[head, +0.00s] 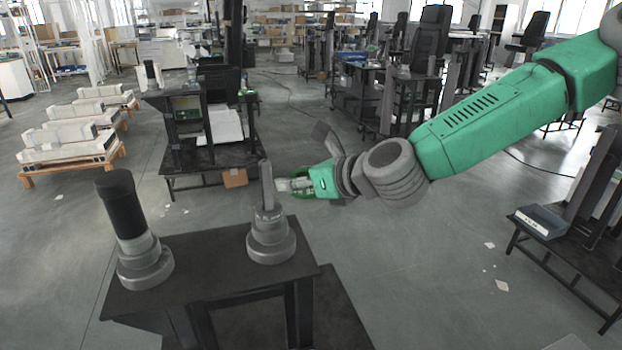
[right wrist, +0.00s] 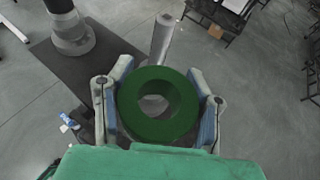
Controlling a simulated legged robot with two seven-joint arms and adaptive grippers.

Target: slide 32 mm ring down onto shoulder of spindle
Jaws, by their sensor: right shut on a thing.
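The ring is thick and dark green; in the right wrist view the ring (right wrist: 128,112) sits between both fingers, its hole facing the camera. My right gripper (head: 296,184) is shut on it. In the head view the ring (head: 297,188) is mostly hidden by the fingers. The spindle (head: 267,186) is an upright grey rod on a stepped round base (head: 271,243). The ring appears beside the rod's upper part, to its right, not around it. My left gripper is not in view.
The spindle stands on a dark table (head: 215,262). A second stepped grey base (head: 144,264) with a thick black cylinder (head: 119,203) stands to its left. Another dark workbench (head: 190,160) is behind. Open floor lies right of the table.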

